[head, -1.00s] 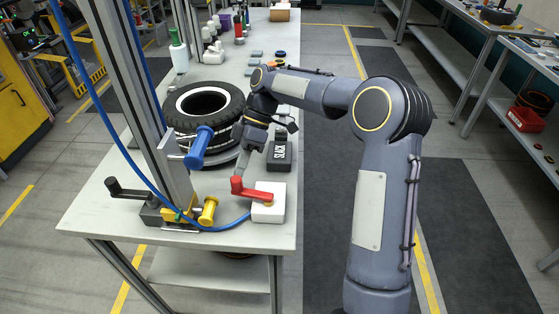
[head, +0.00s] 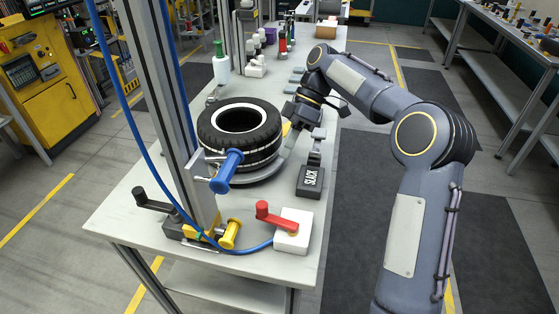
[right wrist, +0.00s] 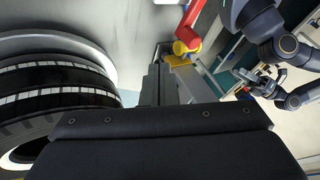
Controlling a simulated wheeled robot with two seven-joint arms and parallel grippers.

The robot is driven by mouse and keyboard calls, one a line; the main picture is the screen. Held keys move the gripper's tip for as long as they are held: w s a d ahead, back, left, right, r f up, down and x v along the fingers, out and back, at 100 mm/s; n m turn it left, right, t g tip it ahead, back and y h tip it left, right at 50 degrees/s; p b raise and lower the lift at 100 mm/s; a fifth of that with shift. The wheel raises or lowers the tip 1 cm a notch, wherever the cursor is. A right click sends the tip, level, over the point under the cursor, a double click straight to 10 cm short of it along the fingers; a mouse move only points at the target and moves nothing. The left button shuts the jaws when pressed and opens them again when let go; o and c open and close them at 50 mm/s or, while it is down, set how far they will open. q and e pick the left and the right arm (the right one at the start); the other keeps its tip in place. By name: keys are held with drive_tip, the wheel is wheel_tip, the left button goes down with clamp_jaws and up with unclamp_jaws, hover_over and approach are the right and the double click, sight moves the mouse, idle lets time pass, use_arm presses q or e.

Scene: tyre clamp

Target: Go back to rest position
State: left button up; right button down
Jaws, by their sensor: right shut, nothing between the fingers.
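My right gripper (head: 288,148) is shut and empty. It hangs over the bench at the right side of the tyre (head: 240,130), behind the black SLACK block (head: 311,181). In the right wrist view its shut fingers (right wrist: 158,85) point away between the tyre (right wrist: 55,95) and open space. The red lever (head: 275,217) on its white box (head: 293,236) stands nearer the front edge, apart from the gripper.
A metal post (head: 178,110) with a blue handle (head: 226,171), a yellow handle (head: 230,234) and a black crank (head: 150,201) stands left of the tyre. Bottles and small blocks line the back of the bench (head: 130,235). The floor right of the bench is clear.

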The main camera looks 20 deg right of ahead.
drive_tip(key=shift+w+d+r, duration=0.15)
drive_tip(key=shift+d+r, duration=0.2)
drive_tip(key=shift+r, duration=0.1)
drive_tip(key=s+r+m+t+h, duration=0.1)
drive_tip(key=s+r+m+t, duration=0.3)
drive_tip(key=s, duration=0.5)
drive_tip(key=s+f+m+t, duration=0.1)
drive_tip(key=s+f+m, duration=0.2)
drive_tip(key=s, duration=0.3)
drive_tip(key=s+f+m+t+h, duration=0.1)
drive_tip(key=s+f+m+t, duration=0.1)
drive_tip(key=s+f+m, duration=0.2)
drive_tip(key=s+f+m+t, duration=0.2)
drive_tip(key=s+m, duration=0.3)
drive_tip(key=s, duration=0.4)
drive_tip(key=shift+s+a+f+h, duration=0.15)
drive_tip(key=shift+a+f+h, duration=0.2)
drive_tip(key=shift+f, duration=0.45)
